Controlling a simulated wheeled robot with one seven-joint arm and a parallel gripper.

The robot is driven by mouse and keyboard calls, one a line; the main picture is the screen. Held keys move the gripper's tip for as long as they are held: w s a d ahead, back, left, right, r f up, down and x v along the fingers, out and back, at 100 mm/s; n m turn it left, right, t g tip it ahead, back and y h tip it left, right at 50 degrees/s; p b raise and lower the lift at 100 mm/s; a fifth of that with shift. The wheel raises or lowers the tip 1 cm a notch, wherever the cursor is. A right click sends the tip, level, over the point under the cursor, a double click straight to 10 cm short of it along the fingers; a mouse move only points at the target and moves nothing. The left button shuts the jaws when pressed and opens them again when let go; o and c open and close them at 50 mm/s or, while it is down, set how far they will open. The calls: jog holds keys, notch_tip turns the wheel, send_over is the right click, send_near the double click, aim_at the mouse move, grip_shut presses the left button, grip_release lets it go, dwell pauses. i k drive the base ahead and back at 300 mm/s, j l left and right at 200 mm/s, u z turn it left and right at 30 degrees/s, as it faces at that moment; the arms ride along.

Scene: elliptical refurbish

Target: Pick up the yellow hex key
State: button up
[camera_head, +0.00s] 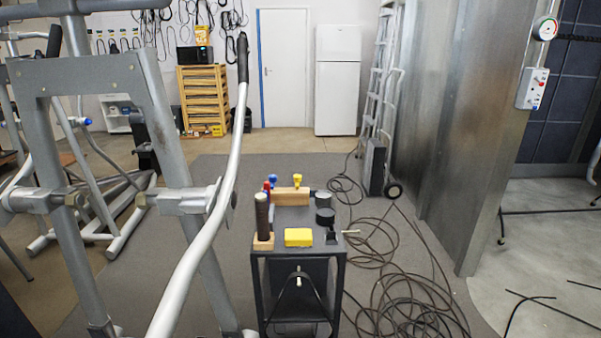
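A small black cart (280,250) stands in the lower middle of the head view. At the back of its top is a wooden block (291,197). A yellow-handled tool (297,179), which looks like the yellow hex key, stands upright at the right part of this block. A blue-handled tool (272,180) and a red-handled one (266,187) stand to its left. The yellow tool's lower end is hidden. My gripper cannot be made out in this view.
A yellow box (298,237), black round pieces (324,215) and a dark-handled tool in a wooden base (263,240) share the cart top. An elliptical machine's long grey lever (205,230) rises close on the left. Loose cables (400,290) cover the floor at right.

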aim_at(297, 178)
jog(key=i+l, duration=0.15)
jog(key=i, duration=1.2)
jog(key=i+l, duration=0.15)
jog(key=i, duration=0.15)
